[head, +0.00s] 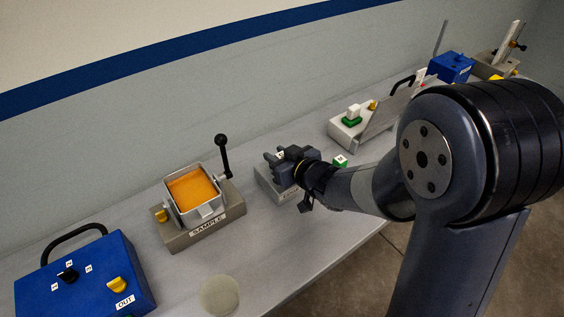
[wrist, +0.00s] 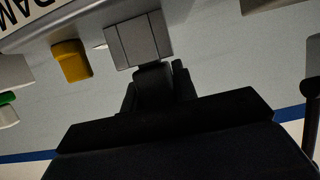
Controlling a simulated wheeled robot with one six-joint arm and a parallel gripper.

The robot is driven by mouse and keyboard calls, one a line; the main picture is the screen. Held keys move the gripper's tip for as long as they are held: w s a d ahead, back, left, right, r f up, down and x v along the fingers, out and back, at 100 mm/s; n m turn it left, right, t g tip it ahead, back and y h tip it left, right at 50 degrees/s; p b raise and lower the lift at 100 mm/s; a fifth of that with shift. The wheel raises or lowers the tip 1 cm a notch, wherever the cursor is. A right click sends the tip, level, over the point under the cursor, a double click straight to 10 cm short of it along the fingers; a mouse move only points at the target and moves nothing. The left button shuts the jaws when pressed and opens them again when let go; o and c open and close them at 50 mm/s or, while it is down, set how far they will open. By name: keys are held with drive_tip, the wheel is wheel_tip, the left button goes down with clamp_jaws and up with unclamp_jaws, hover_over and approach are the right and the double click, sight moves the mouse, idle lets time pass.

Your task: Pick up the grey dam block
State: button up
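A grey block (wrist: 138,42), which looks like the dam block, shows just beyond my gripper in the wrist view. Its pale face is split by a seam and its near end runs into a dark area between the fingers. My gripper (head: 280,156) is low over the grey station (head: 268,187) left of my forearm; a small pale patch shows between its fingers. In the wrist view my gripper (wrist: 156,84) has its two dark fingers apart. No clear grip on the block can be seen. Part of the lettering "DAM" (wrist: 14,10) shows at the upper left there.
A sample station (head: 203,233) with an orange-filled tray (head: 192,189) and upright lever (head: 223,155) stands to the left. A blue box (head: 85,280) is at lower left, near a pale disc (head: 220,295). A small green-and-white piece (head: 340,161) lies right of my gripper.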

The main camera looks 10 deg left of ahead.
drive_tip(key=c, duration=0.4)
